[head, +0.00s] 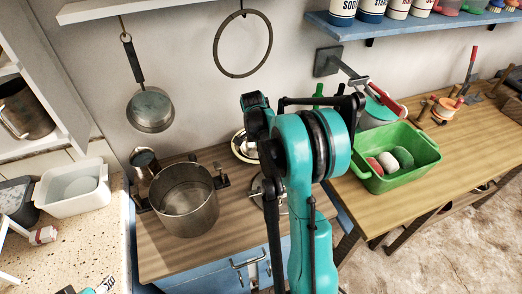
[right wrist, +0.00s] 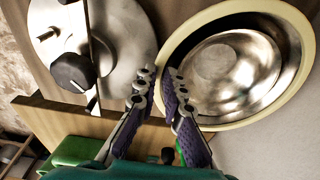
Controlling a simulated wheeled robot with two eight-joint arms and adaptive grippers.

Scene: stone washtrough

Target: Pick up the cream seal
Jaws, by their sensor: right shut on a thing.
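The cream seal (right wrist: 245,123) is a pale ring around a shiny metal bowl in the right wrist view. In the head view, only the left part of the cream seal (head: 235,152) shows beside my right arm. My right gripper (right wrist: 158,82) is at the ring's near left edge, with its two fingertips closed on the rim. The exact contact is partly hidden by the fingers. In the head view my teal right arm hides this gripper.
A metal pot (head: 185,200) stands on the wooden top left of my arm. A green bin (head: 395,165) with several rounded items is on the right bench. A pan (head: 150,110) and a ring (head: 243,75) hang on the wall. A metal disc (right wrist: 125,45) lies beside the bowl.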

